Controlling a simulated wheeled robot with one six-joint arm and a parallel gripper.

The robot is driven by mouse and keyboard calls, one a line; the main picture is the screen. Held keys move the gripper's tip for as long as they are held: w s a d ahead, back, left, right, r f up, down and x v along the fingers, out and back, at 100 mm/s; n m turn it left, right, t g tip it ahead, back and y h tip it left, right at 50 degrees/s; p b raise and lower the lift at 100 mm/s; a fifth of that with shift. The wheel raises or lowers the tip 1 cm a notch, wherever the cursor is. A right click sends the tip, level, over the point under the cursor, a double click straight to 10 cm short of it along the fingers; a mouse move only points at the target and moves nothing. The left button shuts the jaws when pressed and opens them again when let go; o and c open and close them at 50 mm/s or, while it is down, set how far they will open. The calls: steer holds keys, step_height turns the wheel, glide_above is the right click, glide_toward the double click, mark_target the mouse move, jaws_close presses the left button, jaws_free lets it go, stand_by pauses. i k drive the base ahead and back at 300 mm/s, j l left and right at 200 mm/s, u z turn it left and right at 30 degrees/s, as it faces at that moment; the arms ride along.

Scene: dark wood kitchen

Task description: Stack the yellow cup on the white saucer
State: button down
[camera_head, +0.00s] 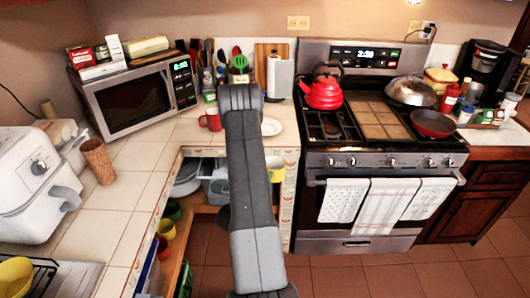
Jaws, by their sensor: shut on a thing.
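A yellow cup (276,168) shows in part just right of my arm, below the counter's front edge. My arm hides its left side. The white saucer (271,127) lies on the counter right of my arm, left of the stove, and appears empty. My grey arm reaches up the middle of the view. My gripper is hidden behind the arm, so I cannot see its fingers or whether they touch the cup.
A red mug (211,119) stands on the counter left of my arm. The stove (380,130) with a red kettle (325,90) is at right. Below the counter are open shelves with several cups and bowls. A microwave (135,97) and a brown tumbler (98,160) stand at left.

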mark_target(266, 128)
steer(key=i+l+u, duration=0.2)
steer(key=l+u, duration=0.15)
steer(key=i+l+u, duration=0.15)
steer(key=l+u, duration=0.2)
steer(key=i+l+u, duration=0.15)
steer(key=l+u, duration=0.2)
